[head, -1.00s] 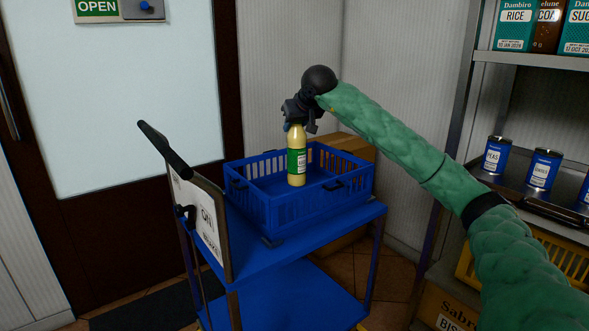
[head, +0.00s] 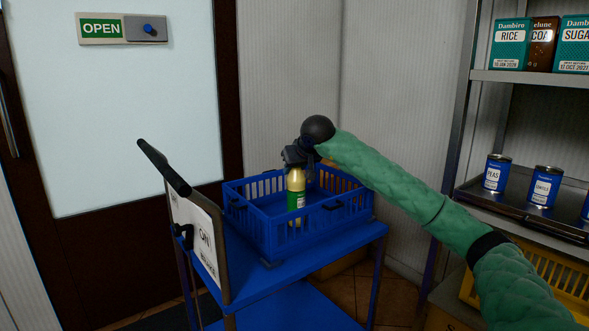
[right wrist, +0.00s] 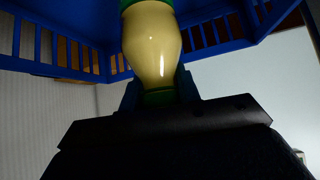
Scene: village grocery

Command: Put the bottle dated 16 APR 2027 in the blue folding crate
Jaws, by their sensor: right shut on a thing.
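A pale yellow bottle (head: 296,181) with a green label hangs upright from my right gripper (head: 298,160), which is shut on its top. The bottle's lower part is inside the blue folding crate (head: 262,238); I cannot tell whether it touches the floor of the crate. Its date is not readable. In the right wrist view the bottle (right wrist: 152,45) stands between the fingers (right wrist: 158,90), with the crate's slatted wall (right wrist: 60,50) around it. My left gripper is not in view.
The crate stands on the top deck of a blue trolley (head: 250,277) with a black handle (head: 163,166) at its left. A shelf with tins (head: 543,186) and boxes (head: 511,44) stands at the right. A door (head: 110,120) is behind at the left.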

